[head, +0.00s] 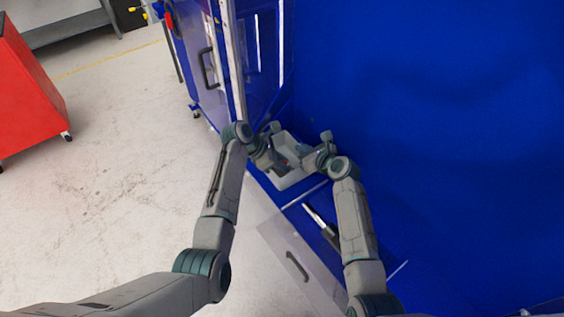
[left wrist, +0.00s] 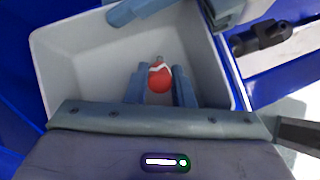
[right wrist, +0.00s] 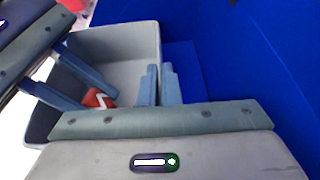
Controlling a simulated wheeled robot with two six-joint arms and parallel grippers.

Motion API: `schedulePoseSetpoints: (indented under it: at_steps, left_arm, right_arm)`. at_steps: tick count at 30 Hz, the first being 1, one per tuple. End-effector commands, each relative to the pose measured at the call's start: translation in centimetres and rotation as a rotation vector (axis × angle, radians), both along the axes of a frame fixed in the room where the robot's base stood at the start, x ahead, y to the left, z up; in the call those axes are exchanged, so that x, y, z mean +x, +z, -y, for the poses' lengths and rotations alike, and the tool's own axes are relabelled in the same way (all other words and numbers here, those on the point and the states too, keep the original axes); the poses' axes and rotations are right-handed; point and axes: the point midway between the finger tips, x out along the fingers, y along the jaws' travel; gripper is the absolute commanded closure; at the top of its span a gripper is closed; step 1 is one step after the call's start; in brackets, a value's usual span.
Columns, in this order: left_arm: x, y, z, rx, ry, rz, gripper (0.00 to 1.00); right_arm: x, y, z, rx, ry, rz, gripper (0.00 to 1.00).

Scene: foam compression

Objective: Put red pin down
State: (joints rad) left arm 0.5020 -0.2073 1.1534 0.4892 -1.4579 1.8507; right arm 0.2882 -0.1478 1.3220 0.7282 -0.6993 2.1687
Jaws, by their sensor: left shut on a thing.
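The red pin (left wrist: 160,80), rounded with a white stripe, sits between the two fingers of my left gripper (left wrist: 160,88), which is shut on it. My left gripper holds it within the outline of the open grey bin (left wrist: 75,60); I cannot tell whether the pin touches the bin floor. In the right wrist view the pin (right wrist: 97,98) shows partly behind a left finger. My right gripper (right wrist: 160,75) is at the bin's right wall, with its fingers close together on either side of the wall; whether they grip it is unclear. The bin also shows in the head view (head: 287,183).
A blue surface (head: 440,110) fills the right side. A clear door with a black handle (head: 208,68) stands left of the bin, and a second handled panel (head: 297,266) lies below. A black-and-silver device (head: 321,222) is near my right arm. A red cabinet (head: 30,90) stands far left.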

Motion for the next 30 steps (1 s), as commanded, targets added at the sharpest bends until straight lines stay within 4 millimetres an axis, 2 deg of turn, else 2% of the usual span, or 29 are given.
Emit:
schedulePoseSetpoints:
  at_steps: [5,6,9,17,21,26,30]
  left_arm:
    - [0.0,-0.2,0.0,0.001,0.0,-0.002,1.0]
    - [0.0,-0.3,0.0,0.001,-0.001,-0.001,0.77]
    - [0.0,-0.3,0.0,0.001,-0.001,-0.001,0.57]
    - [0.0,-0.2,0.0,0.001,0.0,0.0,0.57]
    - [0.0,0.4,-0.4,0.001,0.001,0.001,0.57]
    - [-0.4,2.5,-2.2,0.004,0.002,0.003,0.57]
    - [-0.8,4.9,-4.2,0.004,0.001,0.004,0.57]
  right_arm:
    - [0.0,0.0,0.0,0.0,0.0,0.0,1.0]
    - [0.0,0.0,0.0,0.0,0.0,0.0,1.0]
    - [0.0,0.0,0.0,-0.001,0.0,-0.001,1.0]
    - [0.0,0.0,0.0,-0.001,0.0,-0.001,1.0]
    - [0.0,0.0,0.0,-0.001,0.0,-0.001,1.0]
    - [0.0,0.0,0.0,-0.001,0.0,-0.001,1.0]
    - [0.0,0.0,0.0,-0.001,0.0,-0.001,1.0]
